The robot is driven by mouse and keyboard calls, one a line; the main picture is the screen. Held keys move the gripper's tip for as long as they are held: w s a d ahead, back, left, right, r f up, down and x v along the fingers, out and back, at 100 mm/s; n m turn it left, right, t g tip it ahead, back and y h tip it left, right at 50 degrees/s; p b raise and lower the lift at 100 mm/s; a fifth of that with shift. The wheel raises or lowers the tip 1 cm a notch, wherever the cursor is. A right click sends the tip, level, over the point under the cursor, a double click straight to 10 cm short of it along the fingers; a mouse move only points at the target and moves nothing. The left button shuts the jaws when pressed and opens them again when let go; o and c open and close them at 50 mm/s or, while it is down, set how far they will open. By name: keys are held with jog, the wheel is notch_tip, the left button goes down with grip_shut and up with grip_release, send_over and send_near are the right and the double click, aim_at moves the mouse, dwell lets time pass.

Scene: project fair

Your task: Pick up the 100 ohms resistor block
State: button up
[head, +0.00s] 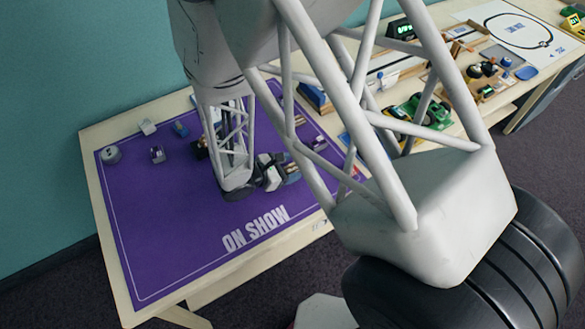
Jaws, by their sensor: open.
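My gripper (279,172) is low over the right part of the purple "ON SHOW" mat (190,222), with its jaws open. A small greyish block (293,173) shows right by the fingertips; whether it lies between them I cannot tell. A grey block (318,143) lies behind and to the right. A purple-grey block (157,154), a blue block (180,129) and a white block (147,127) lie on the left. No label is readable, so I cannot tell which block is the 100 ohms resistor. My arm hides part of the mat.
A round grey item (111,154) stands at the mat's left edge. A green toy vehicle (420,112) and other exhibits stand on the table to the right. The front left of the mat is clear. A teal wall (70,60) is behind.

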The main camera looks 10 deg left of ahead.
aim_at(288, 170)
jog(key=c, duration=1)
jog(key=shift+r, duration=0.1)
jog(key=shift+c, duration=0.5)
jog(key=shift+r, duration=0.1)
grip_shut()
jog(key=shift+r, duration=1.7)
jog(key=s+d, duration=0.3)
jog(key=s, duration=0.1)
jog(key=s+d+r, duration=0.1)
jog(key=s+d, duration=0.1)
jog(key=s, duration=0.3)
jog(key=s+d, duration=0.3)
jog(key=s, duration=0.1)
jog(key=shift+s+d+r, duration=0.15)
jog(key=shift+d, duration=0.2)
